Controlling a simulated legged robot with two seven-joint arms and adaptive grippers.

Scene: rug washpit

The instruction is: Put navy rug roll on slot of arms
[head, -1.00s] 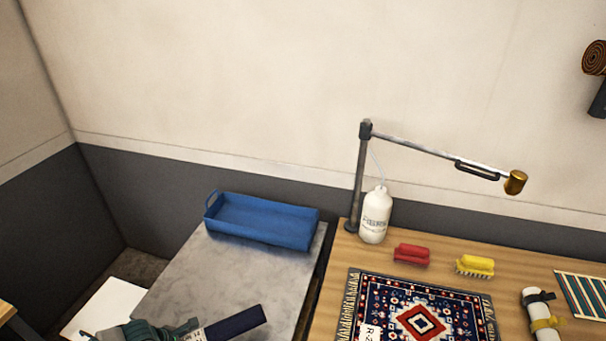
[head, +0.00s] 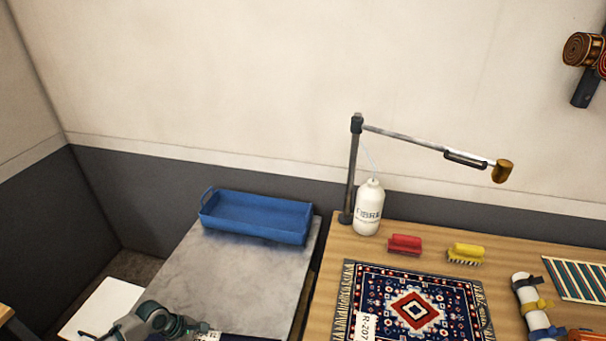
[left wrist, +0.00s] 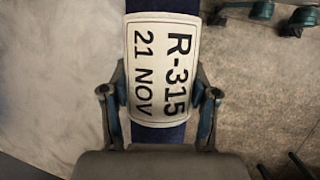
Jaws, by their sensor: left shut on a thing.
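The navy rug roll (left wrist: 160,133) fills the middle of the left wrist view, with a white label (left wrist: 162,68) reading R-315, 21 NOV. My left gripper (left wrist: 160,95) has a finger on each side of the roll and is shut on it. In the head view my left gripper (head: 200,329) is at the bottom edge, over the grey slab's front, and the roll is mostly cut off there. A dark wall arm (head: 584,90) at the upper right holds a brown patterned roll (head: 578,49); a red roll end shows beside it. Any free slot there is out of view.
A blue tray (head: 258,235) stands on the grey slab (head: 190,268). The wooden table (head: 395,238) holds a white bottle (head: 368,212), a lamp-like swing arm (head: 410,140), red and yellow brushes, a patterned rug (head: 370,282) and a strapped white roll (head: 524,290).

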